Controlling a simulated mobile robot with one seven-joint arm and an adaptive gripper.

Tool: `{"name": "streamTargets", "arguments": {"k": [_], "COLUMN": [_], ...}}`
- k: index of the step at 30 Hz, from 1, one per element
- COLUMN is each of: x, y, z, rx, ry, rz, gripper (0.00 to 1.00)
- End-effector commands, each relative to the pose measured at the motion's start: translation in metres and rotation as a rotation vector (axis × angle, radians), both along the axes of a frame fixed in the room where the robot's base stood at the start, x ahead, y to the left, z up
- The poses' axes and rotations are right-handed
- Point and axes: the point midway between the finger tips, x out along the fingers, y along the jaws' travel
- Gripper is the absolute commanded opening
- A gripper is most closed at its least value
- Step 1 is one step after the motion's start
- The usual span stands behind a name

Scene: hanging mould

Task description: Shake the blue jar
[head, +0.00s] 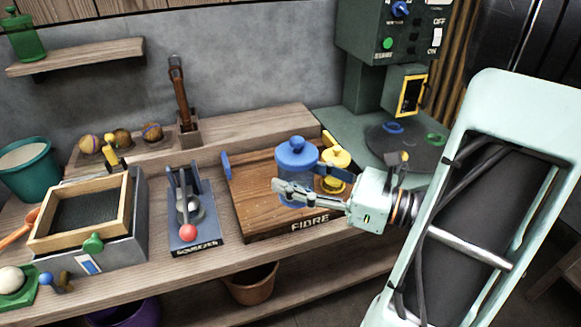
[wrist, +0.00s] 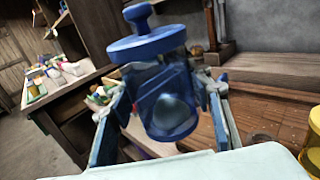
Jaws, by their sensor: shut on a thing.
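The blue jar (head: 296,152) has a blue lid with a knob and a see-through blue body. In the head view it is over the wooden tray marked FIBRE (head: 262,224). My gripper (head: 300,186) is shut on the jar's body, one finger on each side. In the wrist view the blue jar (wrist: 165,85) sits between the fingers of my gripper (wrist: 165,110), lid up and leaning a little in the picture. Something rounded shows dimly inside it. I cannot tell whether its base touches the tray.
A yellow jar (head: 335,158) stands close behind my gripper on the tray. A squeezer (head: 190,208) and a framed sieve box (head: 85,215) are to the left. A green machine (head: 385,70) with a round plate stands at the back right. A terracotta pot (head: 250,284) is below.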

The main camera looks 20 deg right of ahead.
Motion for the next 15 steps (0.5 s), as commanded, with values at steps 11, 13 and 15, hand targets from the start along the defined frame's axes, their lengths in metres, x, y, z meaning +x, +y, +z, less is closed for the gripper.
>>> {"name": "streamTargets", "arguments": {"k": [11,13,15], "x": [-0.027,-0.031,-0.034], "y": [-0.001,-0.001,0.0], "z": [0.035,0.041,0.045], "rx": [-0.006,-0.005,-0.003], "ry": [-0.007,-0.006,-0.006], "rz": [-0.003,-0.003,-0.001], "gripper": [0.1,0.1,0.1]}}
